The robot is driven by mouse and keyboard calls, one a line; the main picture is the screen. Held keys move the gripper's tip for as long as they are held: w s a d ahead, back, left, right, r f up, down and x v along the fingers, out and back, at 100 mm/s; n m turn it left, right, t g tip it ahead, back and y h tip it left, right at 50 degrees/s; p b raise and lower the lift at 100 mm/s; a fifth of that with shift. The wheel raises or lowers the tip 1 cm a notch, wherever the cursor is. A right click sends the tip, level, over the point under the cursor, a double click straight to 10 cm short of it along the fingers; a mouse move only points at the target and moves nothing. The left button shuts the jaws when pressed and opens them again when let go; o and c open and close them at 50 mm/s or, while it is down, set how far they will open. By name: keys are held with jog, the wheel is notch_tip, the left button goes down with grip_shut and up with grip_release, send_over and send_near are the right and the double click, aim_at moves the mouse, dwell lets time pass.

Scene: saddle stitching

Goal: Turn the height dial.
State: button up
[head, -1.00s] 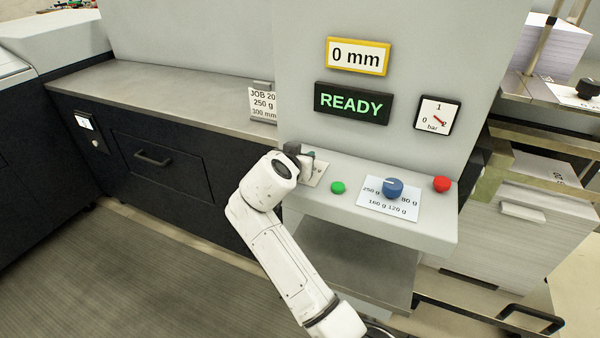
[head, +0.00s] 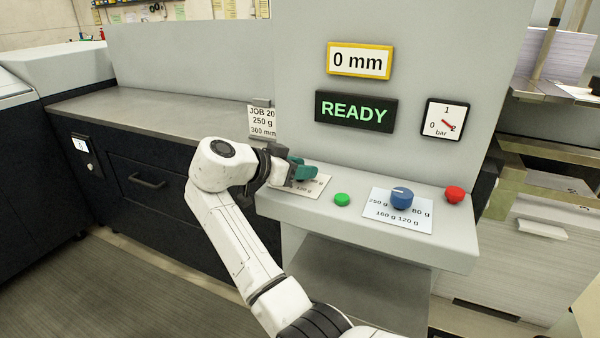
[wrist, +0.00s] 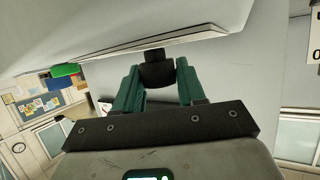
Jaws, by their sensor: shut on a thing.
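My gripper (head: 300,172) has teal fingers and reaches in from the left over the machine's ledge. In the wrist view, my gripper (wrist: 156,72) is shut on a dark knob (wrist: 158,75), with one finger on each side. This knob stands on a pale label plate (head: 310,190) at the ledge's left, and I take it to be the height dial. In the head view the fingers hide the knob, and its setting cannot be read. The yellow-framed display (head: 359,60) above reads 0 mm.
A green button (head: 342,199), a blue dial (head: 401,198) on a paper-weight label, and a red button (head: 454,194) lie to the right on the ledge. A READY sign (head: 354,110) and a pressure gauge (head: 445,120) are on the wall above. A job card (head: 262,121) stands behind the gripper.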

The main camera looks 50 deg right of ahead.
dwell(0.4)
jog(key=o, duration=1)
jog(key=shift+c, duration=0.2)
jog(key=v, duration=1)
jog(key=shift+a, duration=0.35)
jog(key=shift+w+r, duration=0.15)
